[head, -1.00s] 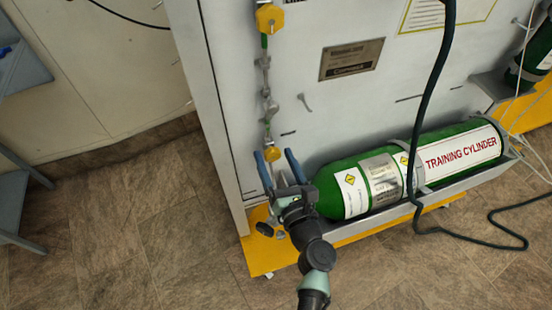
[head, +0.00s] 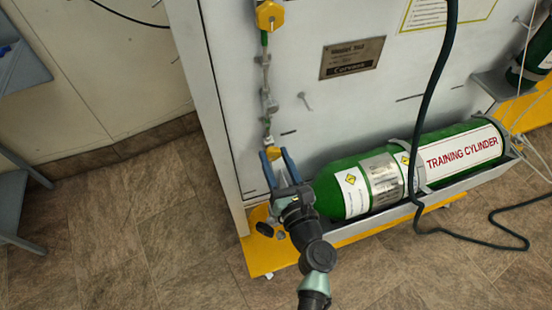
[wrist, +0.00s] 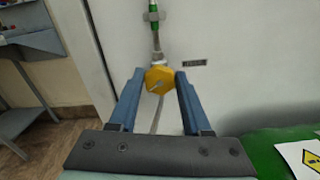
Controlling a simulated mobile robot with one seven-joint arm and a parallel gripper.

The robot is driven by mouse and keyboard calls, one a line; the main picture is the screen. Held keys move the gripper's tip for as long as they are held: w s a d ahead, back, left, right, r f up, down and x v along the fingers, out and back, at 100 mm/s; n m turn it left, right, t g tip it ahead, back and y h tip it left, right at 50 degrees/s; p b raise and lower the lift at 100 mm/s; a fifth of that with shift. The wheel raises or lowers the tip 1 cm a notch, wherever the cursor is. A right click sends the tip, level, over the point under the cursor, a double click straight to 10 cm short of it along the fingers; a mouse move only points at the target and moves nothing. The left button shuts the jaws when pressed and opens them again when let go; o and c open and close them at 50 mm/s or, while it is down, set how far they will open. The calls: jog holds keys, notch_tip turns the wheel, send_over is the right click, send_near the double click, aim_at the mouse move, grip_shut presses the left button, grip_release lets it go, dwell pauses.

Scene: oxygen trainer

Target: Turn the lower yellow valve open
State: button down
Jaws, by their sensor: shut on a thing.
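The lower yellow valve (wrist: 159,79) is a faceted yellow knob on the thin vertical pipe of the white panel. In the head view the lower valve (head: 269,152) shows just beyond my fingertips, partly hidden by them. My gripper (head: 273,154) has its two blue fingers on either side of the knob. In the wrist view my gripper (wrist: 156,76) has its fingertips at the knob's left and right edges, shut on it. A pale pointer mark shows on the knob's face. An upper yellow valve (head: 270,14) sits higher on the same pipe.
A green training cylinder (head: 344,186) lies in a grey tray to the right of my gripper. A dark hose (head: 428,108) hangs in front of it. A blue-grey shelf stand (head: 22,70) is at the far left. The tiled floor between is clear.

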jog(key=n+b, duration=0.1)
jog(key=n, duration=0.2)
jog(key=n+b, duration=0.2)
jog(key=n, duration=0.1)
jog(key=shift+s+a+f, duration=0.1)
jog(key=shift+f, duration=0.1)
jog(key=n+b, duration=0.2)
jog(key=n, duration=0.3)
jog(key=shift+b, duration=0.3)
jog(key=shift+c, duration=1.8)
grip_release()
jog(key=shift+r, duration=0.1)
jog(key=shift+a, duration=0.1)
jog(key=v, duration=1.3)
jog(key=shift+p, duration=0.35)
